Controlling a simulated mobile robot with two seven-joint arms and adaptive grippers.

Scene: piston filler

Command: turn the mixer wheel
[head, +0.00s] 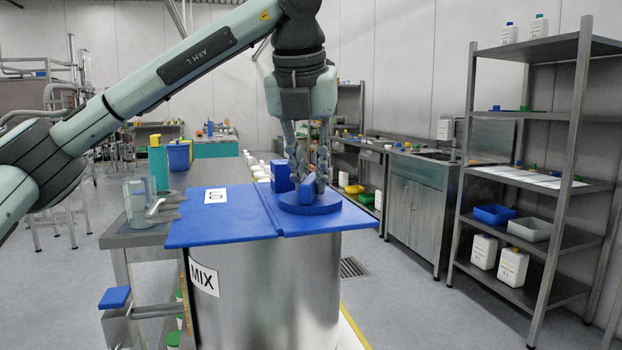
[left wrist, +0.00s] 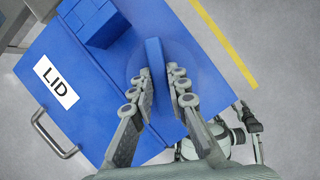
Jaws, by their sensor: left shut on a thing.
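The mixer wheel (head: 311,206) is a blue disc with a raised bar across it, lying flat on the right part of the blue lid (head: 225,228) of the steel MIX tank (head: 270,290). In the left wrist view, the wheel's raised bar (left wrist: 154,52) stands between my fingertips. My left gripper (head: 308,183) points straight down over the wheel and is shut on this bar; it also shows in the left wrist view (left wrist: 161,75). The fingers hide part of the wheel.
A blue block (head: 280,176) stands on the lid close behind the wheel. A lid handle (head: 162,207) sticks out at the left, near a clear jug (head: 136,202). A steel shelf rack (head: 535,170) stands at the right, with open floor between it and the tank.

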